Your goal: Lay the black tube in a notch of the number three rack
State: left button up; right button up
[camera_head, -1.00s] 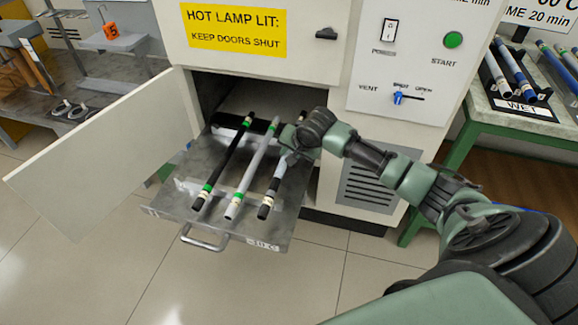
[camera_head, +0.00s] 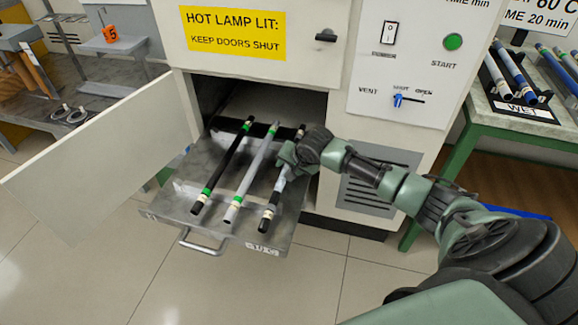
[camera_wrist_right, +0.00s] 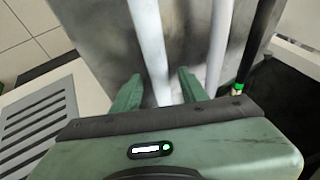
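The black tube (camera_head: 225,165), with green bands near its ends, lies leftmost of three tubes on the pulled-out metal tray (camera_head: 180,205). It also shows at the right of the right wrist view (camera_wrist_right: 257,45). A grey tube (camera_head: 252,172) with green bands lies in the middle. A grey tube with black ends (camera_head: 275,190) lies rightmost. My right gripper (camera_head: 284,163) is at this rightmost tube. In the wrist view its open fingers (camera_wrist_right: 160,88) stand either side of a pale tube (camera_wrist_right: 148,35), with gaps. My left gripper and a number three rack are not visible.
The cabinet door (camera_head: 105,175) stands open at the left. A WET rack (camera_head: 530,110) with tubes sits on a green-framed table at the right. A shelf with an orange "5" marker (camera_head: 110,33) is at the far left. The floor before the tray is clear.

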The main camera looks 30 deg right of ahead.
jog(key=shift+r, duration=0.15)
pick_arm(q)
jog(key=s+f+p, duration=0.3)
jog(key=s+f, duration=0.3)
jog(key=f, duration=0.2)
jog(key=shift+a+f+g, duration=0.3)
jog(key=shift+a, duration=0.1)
pick_arm(e)
jog(key=v, duration=1.2)
